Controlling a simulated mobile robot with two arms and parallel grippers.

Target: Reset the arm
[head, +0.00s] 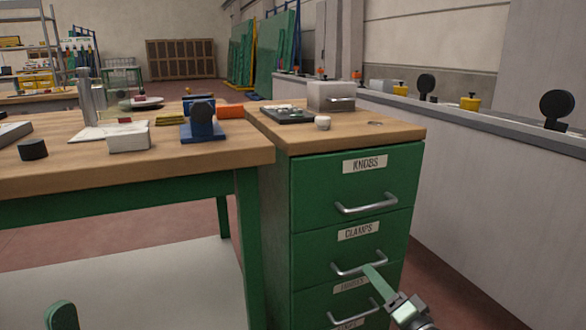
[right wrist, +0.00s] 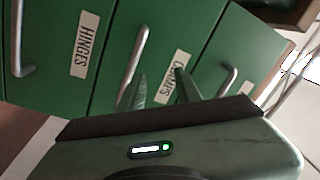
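My right gripper (head: 372,271) is in front of the green drawer cabinet (head: 303,200), its fingertips close to the handle (head: 345,270) of the drawer labelled CLAMPS. In the right wrist view its two green fingers (right wrist: 160,80) stand apart, with the CLAMPS label (right wrist: 173,77) showing behind the gap. The CLAMPS handle (right wrist: 135,60) passes beside the left finger; I cannot tell if they touch. Nothing shows held. My left gripper is not in view. All the cabinet drawers that show look closed.
A grey wall (head: 470,200) runs along the right. A green rounded shape (head: 62,316) shows bottom left.

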